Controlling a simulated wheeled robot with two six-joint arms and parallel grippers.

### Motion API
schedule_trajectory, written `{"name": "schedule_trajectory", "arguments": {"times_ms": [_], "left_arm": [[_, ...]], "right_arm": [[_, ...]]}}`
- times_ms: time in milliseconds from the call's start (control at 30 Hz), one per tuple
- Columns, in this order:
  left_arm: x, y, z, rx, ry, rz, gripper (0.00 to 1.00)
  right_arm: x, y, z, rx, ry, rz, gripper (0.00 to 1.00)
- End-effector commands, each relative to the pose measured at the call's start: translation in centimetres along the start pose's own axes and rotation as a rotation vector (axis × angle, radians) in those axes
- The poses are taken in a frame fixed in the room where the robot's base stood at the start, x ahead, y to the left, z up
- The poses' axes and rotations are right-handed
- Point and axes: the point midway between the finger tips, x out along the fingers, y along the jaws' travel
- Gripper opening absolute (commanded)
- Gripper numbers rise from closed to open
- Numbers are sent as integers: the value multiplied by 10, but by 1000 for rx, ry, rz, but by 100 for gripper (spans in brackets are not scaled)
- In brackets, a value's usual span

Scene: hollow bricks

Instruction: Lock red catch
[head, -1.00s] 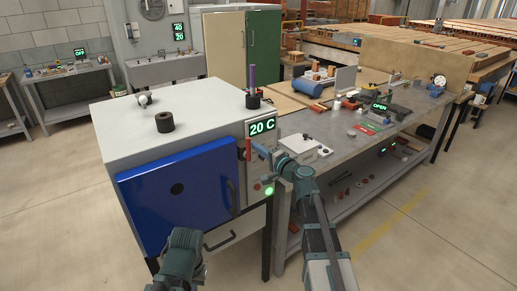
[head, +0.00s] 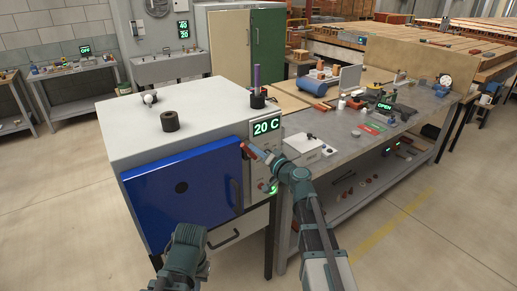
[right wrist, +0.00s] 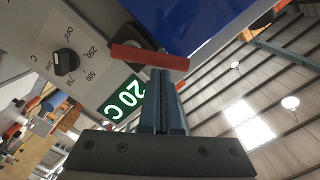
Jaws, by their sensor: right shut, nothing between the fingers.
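The red catch (head: 249,150) is a short bar at the upper right edge of the kiln's blue door (head: 180,200), which looks shut. The bar lies slanted in the head view, its lower right end near my gripper. My right gripper (head: 265,158) is shut and empty, with its fingertips at the catch. In the right wrist view the red catch (right wrist: 150,57) lies across the tips of the shut fingers (right wrist: 163,78); whether they touch cannot be told. A dark round mount shows behind the bar. My left gripper is out of view; only part of that arm shows.
The kiln's grey top (head: 200,105) carries dark cylinders. Its control panel has a 20 C display (head: 266,125) and a black dial (right wrist: 66,62). A cluttered workbench (head: 350,155) stands close to the right of my right arm. The floor at left is clear.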

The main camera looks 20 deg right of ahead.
Motion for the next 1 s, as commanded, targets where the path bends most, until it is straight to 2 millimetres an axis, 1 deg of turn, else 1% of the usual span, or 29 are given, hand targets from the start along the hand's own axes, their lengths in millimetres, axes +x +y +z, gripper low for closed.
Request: {"name": "schedule_trajectory", "arguments": {"times_ms": [300, 700, 900, 1000], "left_arm": [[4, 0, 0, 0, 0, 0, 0], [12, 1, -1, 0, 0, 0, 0], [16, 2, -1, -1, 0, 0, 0], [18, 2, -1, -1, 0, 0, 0]], "right_arm": [[0, -5, 15, -299, -1, 14, 0], [1, -6, 31, -648, -1, 32, 0], [2, -5, 36, -772, -1, 37, 0], [2, -4, 38, -768, -1, 38, 0]]}}
